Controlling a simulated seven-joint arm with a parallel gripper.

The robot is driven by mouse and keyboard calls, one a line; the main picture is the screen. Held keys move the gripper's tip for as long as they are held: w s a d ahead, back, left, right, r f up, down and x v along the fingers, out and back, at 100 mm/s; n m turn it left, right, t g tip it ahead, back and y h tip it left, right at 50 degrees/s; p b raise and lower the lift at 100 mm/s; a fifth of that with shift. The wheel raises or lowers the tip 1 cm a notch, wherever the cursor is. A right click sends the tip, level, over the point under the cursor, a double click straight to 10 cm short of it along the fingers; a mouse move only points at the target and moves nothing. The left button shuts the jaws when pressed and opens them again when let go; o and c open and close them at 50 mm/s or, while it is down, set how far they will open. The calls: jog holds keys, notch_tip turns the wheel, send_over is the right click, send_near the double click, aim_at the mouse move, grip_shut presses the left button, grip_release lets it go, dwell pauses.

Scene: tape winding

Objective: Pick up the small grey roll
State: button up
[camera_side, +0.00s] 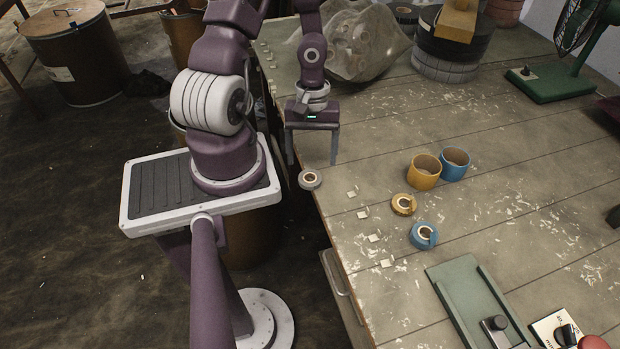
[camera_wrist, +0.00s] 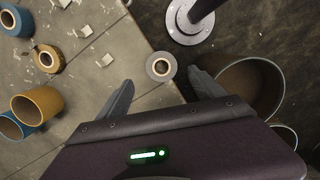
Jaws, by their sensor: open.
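The small grey roll (camera_side: 310,179) lies flat at the left edge of the table, its dark centre hole facing up. In the wrist view the grey roll (camera_wrist: 161,67) shows ahead of my fingers, near the line between them, at the table's edge. My gripper (camera_side: 313,164) is open and empty, its two fingers pointing down, above and behind the roll in the side view. In the wrist view my gripper's fingers (camera_wrist: 160,88) are spread wide. No contact with the roll shows.
A yellow roll (camera_side: 404,204) and a blue roll (camera_side: 423,235) lie flat on the table. A yellow cup-like tube (camera_side: 424,172) and a blue one (camera_side: 455,164) stand behind them. Small pale square pieces lie near the edge. A green plate (camera_side: 478,300) is at front right.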

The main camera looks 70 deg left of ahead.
aim_at(310, 181)
jog(key=f, duration=0.2)
jog(key=d+f, duration=0.1)
jog(key=f, duration=0.1)
jog(key=shift+s, duration=0.35)
jog(key=shift+a+f, duration=0.1)
jog(key=shift+f, duration=0.3)
jog(key=c, duration=1.4)
